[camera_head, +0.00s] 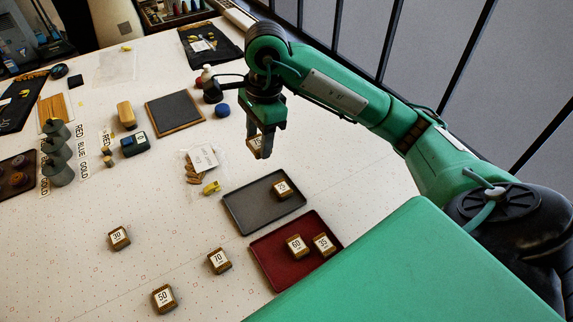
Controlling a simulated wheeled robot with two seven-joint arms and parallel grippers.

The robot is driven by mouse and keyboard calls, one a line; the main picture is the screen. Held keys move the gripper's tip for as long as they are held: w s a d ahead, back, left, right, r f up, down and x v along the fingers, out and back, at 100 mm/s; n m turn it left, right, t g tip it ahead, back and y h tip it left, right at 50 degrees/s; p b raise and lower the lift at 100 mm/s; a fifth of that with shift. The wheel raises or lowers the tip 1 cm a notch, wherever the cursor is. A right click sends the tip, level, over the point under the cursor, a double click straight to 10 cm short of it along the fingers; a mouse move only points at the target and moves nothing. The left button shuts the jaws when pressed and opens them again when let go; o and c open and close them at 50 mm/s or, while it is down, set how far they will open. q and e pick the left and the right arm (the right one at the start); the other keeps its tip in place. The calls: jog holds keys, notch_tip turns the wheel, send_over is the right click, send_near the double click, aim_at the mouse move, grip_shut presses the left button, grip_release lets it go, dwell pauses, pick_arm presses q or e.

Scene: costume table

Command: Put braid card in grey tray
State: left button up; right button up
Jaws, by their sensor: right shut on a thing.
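My right gripper (262,132) hangs above the table, pointing down, shut on a braid card (257,149). Most of this card is hidden by the fingers and its number is hard to read. It is held above and beyond the grey tray (240,210). A braid card marked 75 (281,188) lies in the right part of the grey tray. The red tray (270,262) in front holds the cards marked 60 (297,246) and 35 (322,244). Cards 30 (119,238), 70 (219,260) and 50 (164,298) lie on the bare table. My left gripper is out of view.
A clear bag (202,158) with a white label and a small yellow item (211,188) lie left of the grey tray. A dark slate board (174,113), a blue-green device (134,144) and grey spools (58,150) stand farther left. The table's left front is mostly clear.

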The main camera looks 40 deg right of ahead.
aim_at(264, 201)
notch_tip(264, 201, down, 20)
jog(key=p, duration=0.5)
jog(key=shift+r, duration=0.2)
jog(key=shift+f, duration=0.1)
jog(key=shift+f, duration=0.15)
jog(key=o, duration=0.9)
jog(key=shift+o, duration=0.2)
